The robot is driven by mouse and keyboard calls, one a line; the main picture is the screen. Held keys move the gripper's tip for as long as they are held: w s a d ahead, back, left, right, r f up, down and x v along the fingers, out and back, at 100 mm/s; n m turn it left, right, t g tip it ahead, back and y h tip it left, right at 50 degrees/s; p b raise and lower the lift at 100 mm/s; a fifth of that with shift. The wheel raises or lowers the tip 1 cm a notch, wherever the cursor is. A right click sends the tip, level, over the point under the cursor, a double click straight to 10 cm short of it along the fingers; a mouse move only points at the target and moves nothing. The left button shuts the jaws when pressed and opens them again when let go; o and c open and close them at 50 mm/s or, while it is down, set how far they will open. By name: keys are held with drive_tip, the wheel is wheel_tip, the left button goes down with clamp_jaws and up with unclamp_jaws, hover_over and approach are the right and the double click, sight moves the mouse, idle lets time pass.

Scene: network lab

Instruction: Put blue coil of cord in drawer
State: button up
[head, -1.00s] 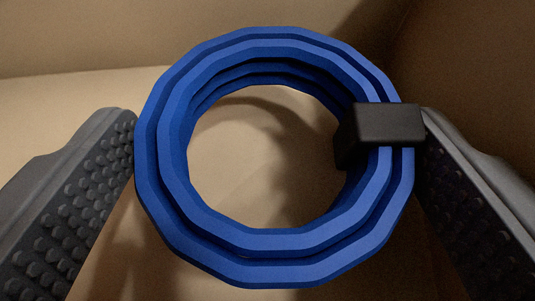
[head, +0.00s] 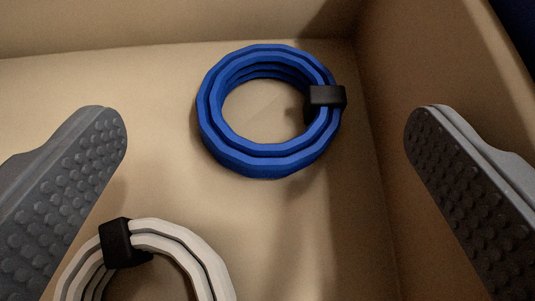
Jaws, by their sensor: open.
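The blue coil of cord (head: 270,160) lies flat on the floor of a beige walled container (head: 80,85), near its far right corner. A black clip holds the coil's right side together. The frames do not show enough of the container to tell whether it is the drawer. My gripper (head: 265,117) is open and empty, with one grey studded finger at each side of the view. The coil shows in the gap between the fingers, beyond them, and touches neither.
A white coil (head: 190,245) with a black clip (head: 120,243) lies at the lower left, cut off by the bottom edge. The container's right wall (head: 440,75) rises close behind my right finger. The floor between the two coils is clear.

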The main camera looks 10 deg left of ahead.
drive_tip(key=v, duration=0.6)
drive_tip(key=shift+s+r, duration=0.15)
drive_tip(key=shift+s, duration=0.1)
drive_tip(key=w+d+r+t+y, duration=0.1)
drive_tip(key=w+d+r, duration=0.15)
drive_tip(key=r, duration=0.65)
drive_tip(key=w+d+r+y, duration=0.1)
drive_tip(key=d+r, duration=0.3)
drive_tip(key=r, duration=0.4)
drive_tip(key=w+d+r+t+y, duration=0.1)
drive_tip(key=w+d+r, duration=0.15)
drive_tip(key=r, duration=0.65)
drive_tip(key=s+d+r+m+h, duration=0.1)
drive_tip(key=s+d+r, duration=0.4)
drive_tip(key=d+r, duration=0.5)
drive_tip(key=s+d+r+m+t+h, duration=0.1)
drive_tip(key=s+d+r+h, duration=0.3)
drive_tip(key=d+r, duration=0.6)
drive_tip(key=s+d, duration=0.1)
drive_tip(key=d, duration=0.3)
drive_tip(key=shift+s+h, duration=0.25)
drive_tip(key=shift+h, duration=0.05)
